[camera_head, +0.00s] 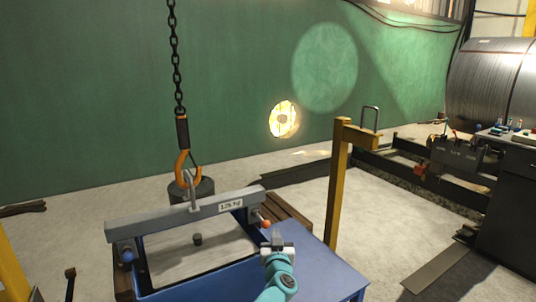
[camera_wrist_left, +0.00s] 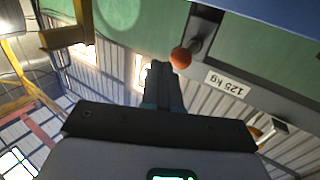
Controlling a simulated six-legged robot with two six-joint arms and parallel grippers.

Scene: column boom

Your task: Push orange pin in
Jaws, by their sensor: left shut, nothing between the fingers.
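The orange pin (camera_head: 266,223) shows as a small round knob at the right end of a grey lifting beam (camera_head: 180,217) in the head view. In the left wrist view its orange ball (camera_wrist_left: 181,57) sits on a short dark stem by the beam's 125 kg label. My left gripper (camera_head: 277,243) is just below and right of the pin in the head view. It is shut and empty. In the left wrist view its fingertips (camera_wrist_left: 161,70) lie close to the left of the ball; whether they touch it I cannot tell. My right gripper is not in view.
A chain with an orange hook (camera_head: 186,165) holds the beam's middle. The beam spans a blue frame (camera_head: 335,275). A yellow post (camera_head: 338,190) stands to the right. A dark cabinet (camera_head: 508,220) and a large metal roll (camera_head: 490,85) are at far right.

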